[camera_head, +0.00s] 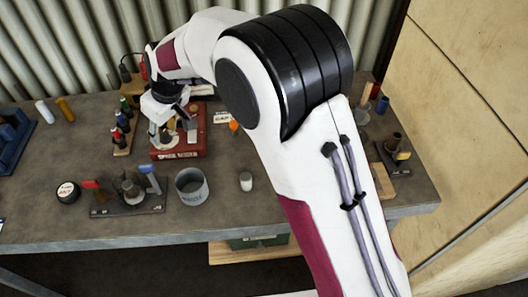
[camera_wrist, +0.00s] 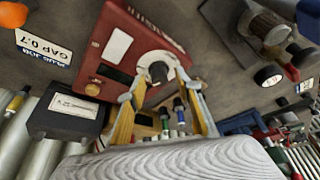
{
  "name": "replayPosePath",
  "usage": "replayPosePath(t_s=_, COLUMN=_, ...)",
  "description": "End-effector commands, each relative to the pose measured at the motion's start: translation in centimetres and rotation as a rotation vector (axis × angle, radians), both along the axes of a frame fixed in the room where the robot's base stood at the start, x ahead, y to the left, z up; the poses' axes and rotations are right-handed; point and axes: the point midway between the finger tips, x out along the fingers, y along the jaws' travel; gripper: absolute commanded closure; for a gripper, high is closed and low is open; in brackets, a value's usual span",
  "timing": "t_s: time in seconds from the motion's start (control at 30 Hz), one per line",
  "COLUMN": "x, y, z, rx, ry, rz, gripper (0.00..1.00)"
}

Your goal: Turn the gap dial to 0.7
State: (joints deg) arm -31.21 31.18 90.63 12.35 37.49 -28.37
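The red tester box (camera_wrist: 117,42) lies ahead of my gripper in the wrist view. It carries a dark round knob (camera_wrist: 158,71) on a pale dial face, which I take as the gap dial. The scale marks and the pointer are too small to read. My gripper (camera_wrist: 161,80) has its two yellow-padded fingers apart, one on each side of the knob, with gaps seeming to show; contact is unclear. A white card (camera_wrist: 43,47) reads "GAP 0.7" and "PLUG JOB". In the head view, my gripper (camera_head: 166,132) is over the red box (camera_head: 195,148), partly hiding it.
A black labelled box (camera_wrist: 65,112) sits beside the red box. In the head view, a rack of coloured-handled tools (camera_head: 123,135) stands close on the left. A grey cup (camera_head: 191,187) and a tool stand (camera_head: 128,203) are nearer the bench's front edge.

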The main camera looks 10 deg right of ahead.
Motion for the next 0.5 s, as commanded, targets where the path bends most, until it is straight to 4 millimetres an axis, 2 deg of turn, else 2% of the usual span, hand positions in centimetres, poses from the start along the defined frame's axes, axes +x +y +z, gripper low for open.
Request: replayPosePath(t_s=0.5, x=0.14, y=-0.09, z=-0.04, rx=0.0, ry=0.0, rz=0.173, gripper=0.66)
